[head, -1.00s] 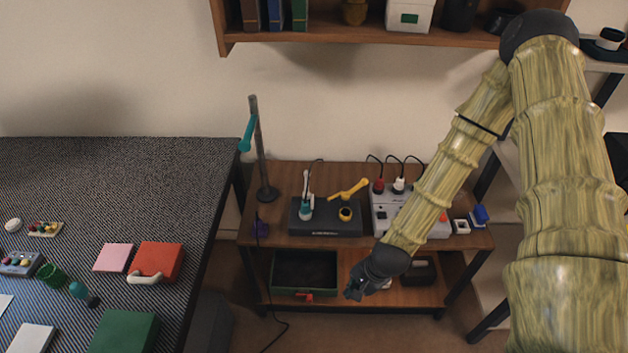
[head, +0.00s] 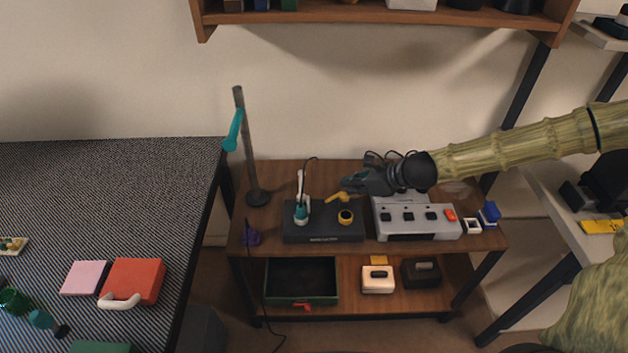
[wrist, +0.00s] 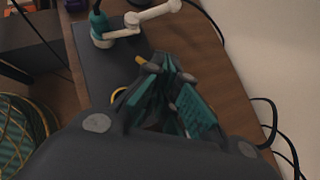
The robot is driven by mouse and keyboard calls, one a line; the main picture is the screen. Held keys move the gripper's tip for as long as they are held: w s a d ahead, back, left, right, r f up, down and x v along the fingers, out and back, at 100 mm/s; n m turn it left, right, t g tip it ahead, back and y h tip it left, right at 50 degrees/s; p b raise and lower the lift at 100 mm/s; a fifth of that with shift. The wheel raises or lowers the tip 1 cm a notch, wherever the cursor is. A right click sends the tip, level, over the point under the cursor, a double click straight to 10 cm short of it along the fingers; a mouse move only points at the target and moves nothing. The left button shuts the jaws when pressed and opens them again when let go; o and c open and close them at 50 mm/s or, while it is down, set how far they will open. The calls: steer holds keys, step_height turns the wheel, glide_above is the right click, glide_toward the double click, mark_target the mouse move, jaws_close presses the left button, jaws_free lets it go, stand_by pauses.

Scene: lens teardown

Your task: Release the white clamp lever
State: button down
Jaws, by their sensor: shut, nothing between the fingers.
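The white clamp lever (head: 301,184) rises from a teal-and-white base (head: 301,213) on the left part of a black box (head: 324,233). In the wrist view the white lever (wrist: 152,14) shows at the top as a jointed white arm. A yellow lever (head: 335,198) on a yellow ring stands on the box's right part; in the wrist view my fingers mostly hide it. My gripper (head: 346,183) is shut and empty, above the box's right part, right of the white lever and apart from it. Its teal-padded fingers (wrist: 165,68) show in the wrist view.
A grey socket unit (head: 418,220) with cables stands right of the box. A dark pole (head: 247,150) with a teal arm stands at the left. The lower shelf holds a green bin (head: 302,301). A wall shelf (head: 380,17) hangs above.

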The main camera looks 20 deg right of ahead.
mark_target(303, 190)
steer(key=shift+w+d+r, duration=0.1)
steer(key=shift+w+r, duration=0.15)
steer(key=shift+w, duration=0.05)
steer(key=shift+b+x, duration=0.3)
steer(key=shift+x, duration=1.05)
steer(key=shift+b+x, duration=0.35)
steer(key=shift+x, duration=3.15)
steer(key=shift+w+a+f, duration=0.1)
steer(key=shift+w+a, duration=0.1)
steer(key=shift+a, duration=0.1)
steer(key=shift+w+a+r+p, duration=0.2)
steer(key=shift+w+a+p, duration=0.05)
steer(key=shift+w+a, duration=0.4)
steer(key=shift+w+a+r+p, duration=0.25)
steer(key=shift+w+a, duration=0.25)
steer(key=shift+w, duration=0.25)
